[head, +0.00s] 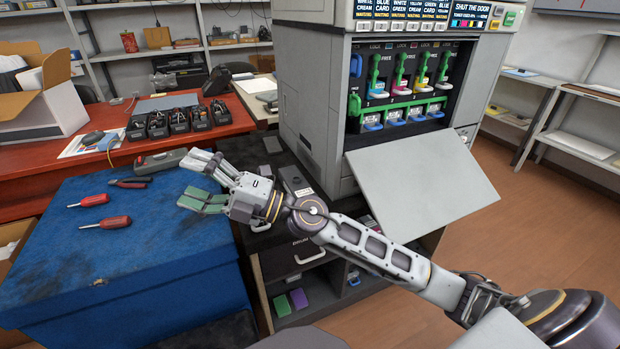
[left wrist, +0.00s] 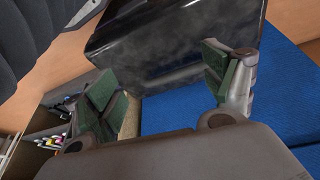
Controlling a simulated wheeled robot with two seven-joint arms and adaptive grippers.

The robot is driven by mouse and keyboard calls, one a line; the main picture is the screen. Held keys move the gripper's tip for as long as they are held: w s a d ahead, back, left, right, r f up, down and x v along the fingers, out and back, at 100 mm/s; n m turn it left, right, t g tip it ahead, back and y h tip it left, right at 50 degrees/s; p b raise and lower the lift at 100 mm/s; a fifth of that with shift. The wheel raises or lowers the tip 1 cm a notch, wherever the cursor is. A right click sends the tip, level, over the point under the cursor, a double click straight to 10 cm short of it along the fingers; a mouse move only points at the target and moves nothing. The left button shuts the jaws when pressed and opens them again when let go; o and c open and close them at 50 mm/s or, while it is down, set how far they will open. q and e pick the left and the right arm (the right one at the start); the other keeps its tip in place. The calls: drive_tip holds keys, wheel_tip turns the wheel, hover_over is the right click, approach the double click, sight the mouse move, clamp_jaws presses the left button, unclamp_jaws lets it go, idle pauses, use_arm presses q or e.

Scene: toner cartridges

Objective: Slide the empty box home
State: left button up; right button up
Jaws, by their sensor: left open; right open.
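The grey printer (head: 312,95) stands open, its front door (head: 420,185) swung down. Inside are coloured cartridge levers (head: 400,72) and, below them, a green rail (head: 398,112) with blue tabs. I cannot tell which part is the empty box. My right gripper (head: 207,180), with green pads, is open and empty over the right edge of the blue-covered bench (head: 120,240), left of the printer. My left gripper (left wrist: 172,88) shows only in the left wrist view, open. A glossy dark block (left wrist: 175,45) lies beyond its fingers; I cannot tell whether they touch it.
An open cardboard box (head: 40,95) and a row of black units (head: 180,120) stand on the red table (head: 20,170). Two red screwdrivers (head: 115,221) and pliers (head: 130,183) lie on the blue bench. A dark cabinet (head: 305,255) stands below the printer.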

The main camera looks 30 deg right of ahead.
drive_tip(key=w+d+f+n+g+h, duration=0.1)
drive_tip(key=d+f+n+g+h, duration=0.1)
drive_tip(key=f+n+g+h, duration=0.3)
drive_tip(key=w+d+f+n+g+h, duration=0.1)
drive_tip(key=d+f+n+g+h, duration=0.2)
drive_tip(key=f, duration=0.5)
use_arm(q)
drive_tip(key=d, duration=0.1)
drive_tip(key=d+f, duration=0.2)
drive_tip(key=shift+s+h, duration=0.3)
drive_tip(key=shift+h, duration=0.1)
use_arm(e)
drive_tip(key=w+d+h, duration=0.1)
drive_tip(key=d+h, duration=0.2)
drive_tip(key=d, duration=0.4)
drive_tip(key=w+d+m+t+h, duration=0.1)
drive_tip(key=d+h, duration=0.3)
drive_tip(key=d, duration=0.4)
drive_tip(key=w+d+m+t+h, duration=0.1)
drive_tip(key=w+d+h, duration=0.2)
drive_tip(key=d, duration=0.5)
drive_tip(key=shift+w+h, duration=0.25)
drive_tip(key=shift+h, duration=0.45)
drive_tip(key=shift+f, duration=0.25)
